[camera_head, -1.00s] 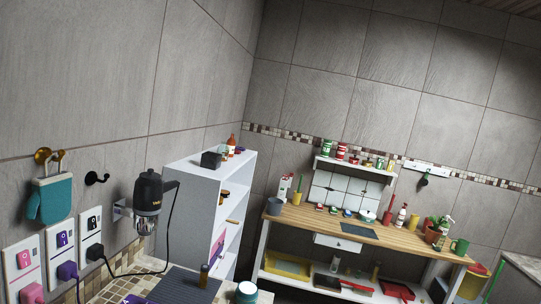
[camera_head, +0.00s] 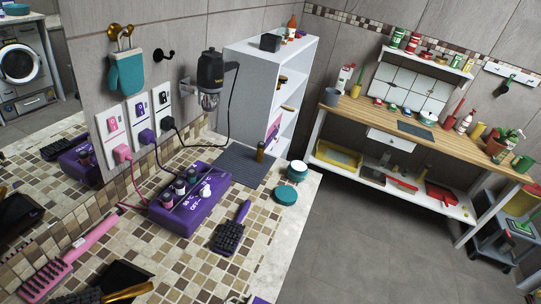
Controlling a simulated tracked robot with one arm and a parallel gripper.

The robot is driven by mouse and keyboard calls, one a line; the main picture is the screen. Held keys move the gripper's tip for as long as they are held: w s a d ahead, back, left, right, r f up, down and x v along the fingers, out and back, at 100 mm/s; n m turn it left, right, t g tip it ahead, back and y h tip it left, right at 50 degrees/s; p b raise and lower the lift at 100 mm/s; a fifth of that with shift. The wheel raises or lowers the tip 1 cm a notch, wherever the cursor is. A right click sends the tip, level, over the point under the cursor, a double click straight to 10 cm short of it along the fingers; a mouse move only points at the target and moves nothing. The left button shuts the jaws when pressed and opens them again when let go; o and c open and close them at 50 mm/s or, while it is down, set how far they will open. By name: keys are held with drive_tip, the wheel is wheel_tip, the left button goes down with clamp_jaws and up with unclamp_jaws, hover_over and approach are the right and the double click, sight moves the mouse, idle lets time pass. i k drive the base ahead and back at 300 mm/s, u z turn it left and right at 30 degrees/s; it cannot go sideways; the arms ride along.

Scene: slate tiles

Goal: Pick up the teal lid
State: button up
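The teal lid (camera_head: 285,195) is a small round disc lying on the tiled counter near its right edge. Just behind it stands a small teal jar (camera_head: 298,174) with a pale top; whether the two touch is hard to tell. Nothing covers the lid. My gripper is not in view.
On the counter (camera_head: 284,240) are a purple box with bottles (camera_head: 190,205), a purple brush (camera_head: 231,232), a pink comb (camera_head: 68,262) and a dark ribbed mat (camera_head: 240,165). Cords hang from the wall sockets. A white shelf (camera_head: 262,80) stands behind; open floor (camera_head: 370,235) lies right.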

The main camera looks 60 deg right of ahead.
sight(285, 195)
drive_tip(key=z, duration=1.55)
